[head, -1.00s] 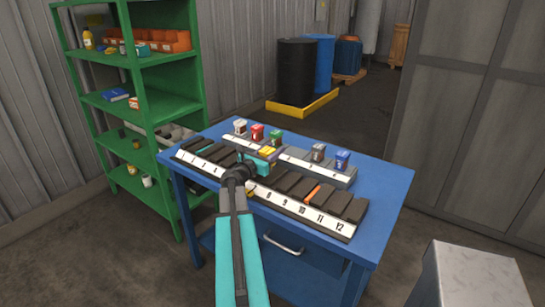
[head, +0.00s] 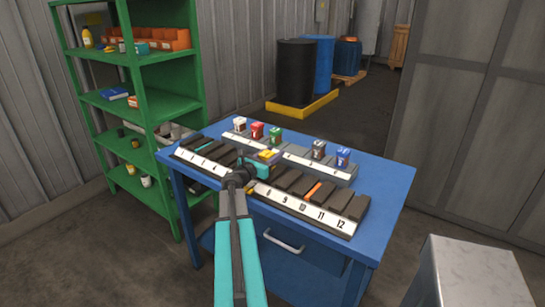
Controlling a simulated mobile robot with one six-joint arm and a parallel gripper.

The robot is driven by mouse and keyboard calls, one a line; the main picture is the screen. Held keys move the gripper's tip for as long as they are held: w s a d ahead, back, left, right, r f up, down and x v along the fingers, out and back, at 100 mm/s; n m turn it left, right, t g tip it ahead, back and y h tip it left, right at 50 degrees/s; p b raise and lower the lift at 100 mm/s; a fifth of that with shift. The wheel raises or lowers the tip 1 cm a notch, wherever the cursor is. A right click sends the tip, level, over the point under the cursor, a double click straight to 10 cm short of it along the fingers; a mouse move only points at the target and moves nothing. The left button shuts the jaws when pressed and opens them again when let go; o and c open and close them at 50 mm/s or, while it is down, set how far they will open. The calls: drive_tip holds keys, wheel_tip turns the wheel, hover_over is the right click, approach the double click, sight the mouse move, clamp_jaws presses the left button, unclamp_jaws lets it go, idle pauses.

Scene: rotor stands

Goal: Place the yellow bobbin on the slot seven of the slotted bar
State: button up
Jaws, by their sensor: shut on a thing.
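The slotted bar (head: 318,220) runs along the table's front with dark slots and a white numbered strip. The number seven is hidden behind my arm's wrist, left of the visible 8. My gripper (head: 268,166) is over the middle of the bar, at its rear side, shut on the yellow bobbin (head: 268,154). The bobbin's yellow top shows just beyond the teal fingers. Its lower part is hidden, and I cannot tell whether it touches anything beneath.
A rear grey rack (head: 305,164) holds a white bobbin (head: 239,125), red bobbin (head: 257,131), green bobbin (head: 275,136), grey bobbin (head: 319,149) and blue bobbin (head: 343,158). An orange piece (head: 312,191) lies in the bar. The blue table (head: 385,185) is clear at right.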

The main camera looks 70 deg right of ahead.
idle(0.3)
drive_tip(key=o, duration=1.3)
drive_tip(key=shift+f, duration=0.1)
drive_tip(key=shift+c, duration=0.2)
drive_tip(key=shift+r, duration=0.2)
drive_tip(key=shift+w+a+f, duration=0.1)
drive_tip(key=shift+a, duration=0.6)
drive_tip(key=b+v, duration=0.2)
drive_tip(key=v, duration=0.8)
drive_tip(key=shift+w+a, duration=0.1)
drive_tip(key=shift+a, duration=0.2)
